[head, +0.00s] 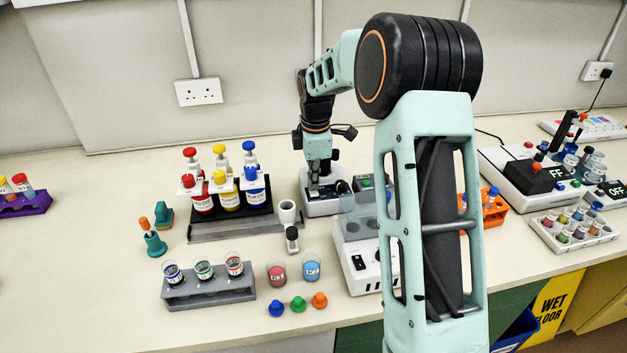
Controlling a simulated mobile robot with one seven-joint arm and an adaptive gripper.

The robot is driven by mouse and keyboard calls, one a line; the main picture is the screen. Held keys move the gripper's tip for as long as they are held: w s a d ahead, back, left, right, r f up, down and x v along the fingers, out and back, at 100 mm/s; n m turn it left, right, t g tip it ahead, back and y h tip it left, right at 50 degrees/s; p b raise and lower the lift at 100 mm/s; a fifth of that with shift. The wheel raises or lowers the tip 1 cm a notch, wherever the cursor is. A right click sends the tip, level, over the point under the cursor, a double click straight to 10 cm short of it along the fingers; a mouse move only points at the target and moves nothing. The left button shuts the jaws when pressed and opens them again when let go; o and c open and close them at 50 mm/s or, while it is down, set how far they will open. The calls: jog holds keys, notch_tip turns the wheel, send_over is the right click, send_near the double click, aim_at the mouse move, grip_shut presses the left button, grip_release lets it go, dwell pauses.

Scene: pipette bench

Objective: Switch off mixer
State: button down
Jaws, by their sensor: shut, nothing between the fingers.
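My gripper (314,187) points down, shut and empty, over a low white device with a dark top (318,207) behind the middle of the bench. Its tips are at or just above the device's top; I cannot tell whether they touch. The gripper and arm hide part of the device, including any switch under the fingers. This device may be the mixer, but no label on it is readable.
A rack of red, yellow and blue bottles (228,222) stands left of the gripper. My upper arm blocks the bench right of centre.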

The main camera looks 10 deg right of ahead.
jog(key=shift+s+f, duration=0.1)
jog(key=shift+s, duration=0.05)
jog(key=shift+s, duration=0.65)
jog(key=shift+r, duration=0.3)
jog(key=shift+a+r+p, duration=0.1)
jog(key=shift+r+p, duration=0.3)
jog(key=shift+r, duration=0.2)
notch_tip(320, 180, up, 12)
jog(key=s+p, duration=0.1)
jog(key=shift+s+r, duration=0.2)
jog(key=shift+s, duration=0.15)
